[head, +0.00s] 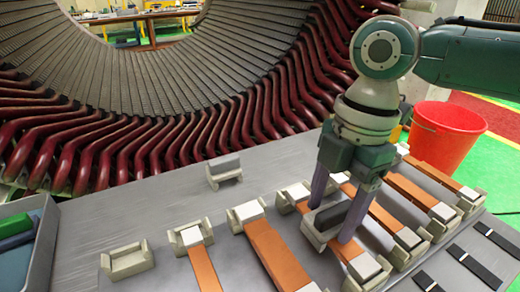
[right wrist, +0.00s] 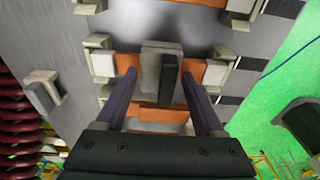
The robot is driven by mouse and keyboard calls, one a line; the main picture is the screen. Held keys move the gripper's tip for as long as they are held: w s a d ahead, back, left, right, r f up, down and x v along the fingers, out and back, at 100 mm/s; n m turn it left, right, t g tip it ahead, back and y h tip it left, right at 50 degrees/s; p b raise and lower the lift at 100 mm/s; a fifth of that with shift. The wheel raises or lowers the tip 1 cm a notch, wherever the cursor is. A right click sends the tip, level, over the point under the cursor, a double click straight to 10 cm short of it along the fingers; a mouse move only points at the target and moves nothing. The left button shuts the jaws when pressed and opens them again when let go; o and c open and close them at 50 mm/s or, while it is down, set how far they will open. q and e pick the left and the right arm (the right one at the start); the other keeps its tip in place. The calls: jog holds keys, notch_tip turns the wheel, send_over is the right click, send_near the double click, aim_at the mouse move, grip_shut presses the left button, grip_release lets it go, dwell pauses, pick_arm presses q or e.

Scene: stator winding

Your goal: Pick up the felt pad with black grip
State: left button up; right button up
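The felt pad, a light grey block (head: 313,233) with a black grip (head: 331,214), sits among the copper-coloured bars on the grey table. In the right wrist view the pad (right wrist: 150,72) and its black grip (right wrist: 168,82) lie between my fingers. My right gripper (head: 336,205) points down and is open, one finger on either side of the pad. In the wrist view there are gaps between both fingers and the grip (right wrist: 163,105). Whether the fingertips reach down to grip height is hard to tell. My left gripper is not in view.
Copper-coloured bars (head: 272,252) with white end blocks rest in beige holders around the pad. A red bucket (head: 445,135) is at right, the stator's dark red coils (head: 200,125) behind.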

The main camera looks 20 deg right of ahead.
grip_shut()
dwell(0.3)
